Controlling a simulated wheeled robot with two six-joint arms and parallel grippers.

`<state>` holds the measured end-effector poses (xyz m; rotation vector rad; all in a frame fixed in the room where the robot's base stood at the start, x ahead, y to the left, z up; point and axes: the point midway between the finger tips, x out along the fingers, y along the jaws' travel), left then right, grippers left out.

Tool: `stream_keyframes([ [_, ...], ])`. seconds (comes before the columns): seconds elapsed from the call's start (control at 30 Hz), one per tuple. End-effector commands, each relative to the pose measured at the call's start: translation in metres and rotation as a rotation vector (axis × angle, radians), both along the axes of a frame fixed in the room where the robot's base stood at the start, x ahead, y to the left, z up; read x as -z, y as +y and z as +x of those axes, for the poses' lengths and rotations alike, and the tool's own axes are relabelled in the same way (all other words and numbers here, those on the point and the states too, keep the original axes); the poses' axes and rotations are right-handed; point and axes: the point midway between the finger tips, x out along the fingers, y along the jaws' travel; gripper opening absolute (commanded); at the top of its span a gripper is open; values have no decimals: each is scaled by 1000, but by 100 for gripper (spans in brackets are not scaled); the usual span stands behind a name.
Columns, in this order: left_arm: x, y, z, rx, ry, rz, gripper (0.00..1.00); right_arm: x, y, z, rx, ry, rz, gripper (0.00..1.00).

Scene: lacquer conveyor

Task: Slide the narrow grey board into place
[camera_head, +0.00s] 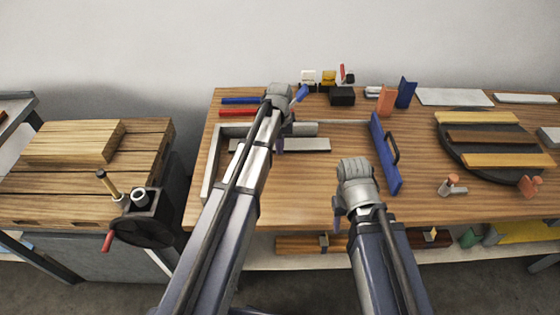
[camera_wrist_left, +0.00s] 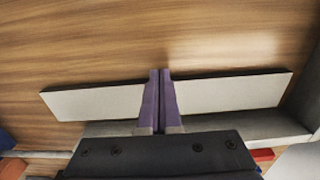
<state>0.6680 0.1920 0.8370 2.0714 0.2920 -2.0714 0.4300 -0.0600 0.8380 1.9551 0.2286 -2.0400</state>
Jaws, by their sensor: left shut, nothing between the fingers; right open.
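The narrow grey board (camera_head: 310,145) lies flat on the wooden table inside a grey frame (camera_head: 209,170), lengthwise near the frame's back side. In the left wrist view the board (camera_wrist_left: 225,94) spans most of the picture, left to right. My left gripper (camera_head: 280,146) is shut and empty at the board. Its purple fingertips (camera_wrist_left: 160,75) overlap the board's middle; I cannot tell whether they touch it. My left arm hides part of the board in the head view. My right gripper (camera_head: 337,218) is open and empty near the table's front edge.
A blue plate with a black handle (camera_head: 379,150) stands at the frame's right end. Red (camera_head: 238,112) and blue (camera_head: 240,101) bars lie behind the frame. A round dark tray (camera_head: 450,153) with boards is at right. The table between frame and front edge is mostly clear.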

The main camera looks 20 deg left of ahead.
Motion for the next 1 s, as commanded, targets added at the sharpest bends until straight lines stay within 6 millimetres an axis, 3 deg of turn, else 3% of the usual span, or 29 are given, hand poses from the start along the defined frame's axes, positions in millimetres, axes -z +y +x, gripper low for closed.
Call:
stream_keyframes([
  [0.37, 0, 4, 15, 0, -1, 0, 0, 0, 0, 0, 0, 0, 0, 50],
  [1.0, 0, -2, -6, 0, 0, 0, 0, 0, 0, 0, 0, 0, 0, 50],
])
